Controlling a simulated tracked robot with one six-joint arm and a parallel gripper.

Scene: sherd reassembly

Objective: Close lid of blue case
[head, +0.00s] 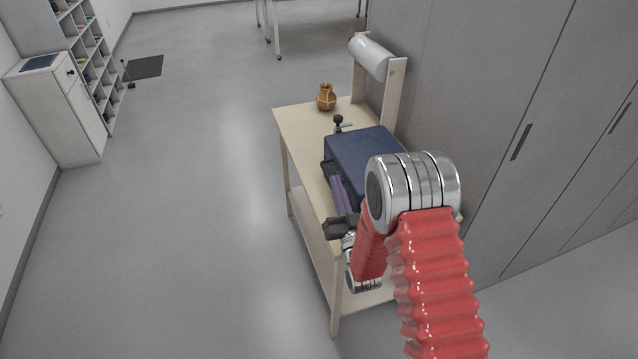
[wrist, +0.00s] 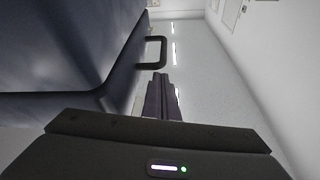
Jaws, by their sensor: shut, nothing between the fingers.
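The blue case (head: 362,150) sits on the wooden table in the head view, partly hidden behind my arm. Its broad top looks lowered over the body; I cannot tell whether a gap is left. In the wrist view the blue case (wrist: 60,45) fills the left side, with a dark seam along it and a dark handle (wrist: 155,52) sticking out. My gripper (head: 340,228) is at the near end of the case, low beside it. In the wrist view its fingers (wrist: 161,88) are together and empty, near the handle; contact cannot be made out.
The wooden table (head: 298,125) also bears a brown jug (head: 326,97) and a small dark-knobbed clamp (head: 339,123) beyond the case. A white roll (head: 370,56) hangs at its far end. Grey cabinets (head: 480,90) stand close on the right. The floor to the left is clear.

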